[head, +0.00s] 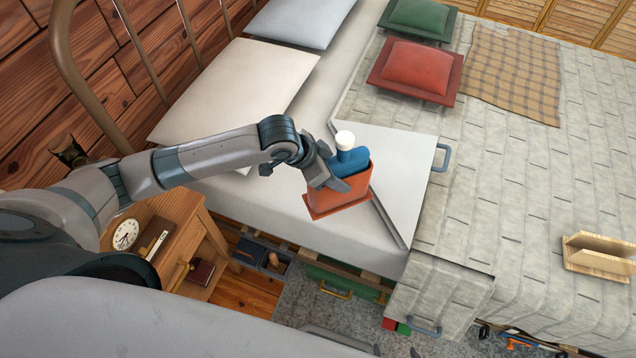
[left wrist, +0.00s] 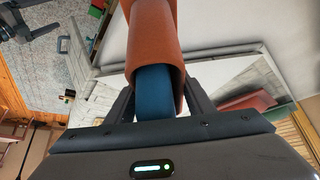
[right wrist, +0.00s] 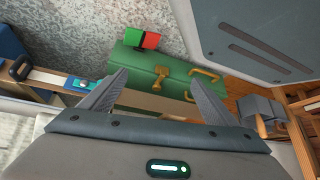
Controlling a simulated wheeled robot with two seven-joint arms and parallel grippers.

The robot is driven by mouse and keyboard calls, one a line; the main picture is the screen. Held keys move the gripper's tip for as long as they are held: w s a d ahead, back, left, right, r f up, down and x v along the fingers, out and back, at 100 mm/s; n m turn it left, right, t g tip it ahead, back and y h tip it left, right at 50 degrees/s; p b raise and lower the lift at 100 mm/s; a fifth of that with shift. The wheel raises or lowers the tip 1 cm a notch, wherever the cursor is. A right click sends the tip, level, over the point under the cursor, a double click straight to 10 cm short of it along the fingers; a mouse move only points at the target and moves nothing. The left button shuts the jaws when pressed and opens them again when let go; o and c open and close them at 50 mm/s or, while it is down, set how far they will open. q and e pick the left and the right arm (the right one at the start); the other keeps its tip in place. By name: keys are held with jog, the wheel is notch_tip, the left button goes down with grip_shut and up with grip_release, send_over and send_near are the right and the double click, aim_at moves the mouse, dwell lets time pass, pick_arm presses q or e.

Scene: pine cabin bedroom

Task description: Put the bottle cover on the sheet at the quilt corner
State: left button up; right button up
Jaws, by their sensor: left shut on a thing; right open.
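The rust-orange bottle cover (head: 343,192) is around a blue bottle (head: 350,162) with a white cap, roughly upright. The left wrist view shows the orange cover (left wrist: 152,30) wrapped around the blue bottle (left wrist: 155,92), between my fingers. The pale sheet (head: 255,200) lies bare left of the fold. I cannot tell whether the cover touches the bed. My right gripper (right wrist: 160,88) is open and empty, pointed toward the floor.
Pillows (head: 235,90) lie at the head of the bed. A red cushion (head: 415,68) and a checked blanket (head: 515,70) lie on the quilt. A nightstand (head: 185,225) with a clock stands left. A green box (right wrist: 165,75) is on the rug below.

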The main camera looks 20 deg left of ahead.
pick_arm(q)
jog(key=a+f, duration=0.1)
jog(key=a, duration=0.2)
jog(key=a+f, duration=0.1)
jog(key=shift+s+a+f, duration=0.1)
jog(key=shift+a+f, duration=0.15)
jog(key=shift+f, duration=0.1)
pick_arm(e)
jog(key=s, duration=0.1)
jog(key=s+d+f+g, duration=0.1)
jog(key=shift+s+f, duration=0.1)
jog(key=shift+s, duration=0.25)
pick_arm(q)
jog(key=shift+f, duration=0.1)
pick_arm(e)
jog(key=shift+w, duration=0.2)
pick_arm(q)
jog(key=shift+f+p, duration=0.3)
notch_tip(320, 180, down, 3)
jog(key=shift+r, duration=0.1)
jog(key=shift+f, duration=0.2)
pick_arm(e)
jog(key=shift+s+d+f, duration=0.15)
jog(key=shift+s+d, duration=0.05)
jog(key=shift+s, duration=0.35)
jog(key=shift+s+d+f, duration=0.1)
jog(key=shift+s+d, duration=0.05)
jog(key=shift+s, duration=0.35)
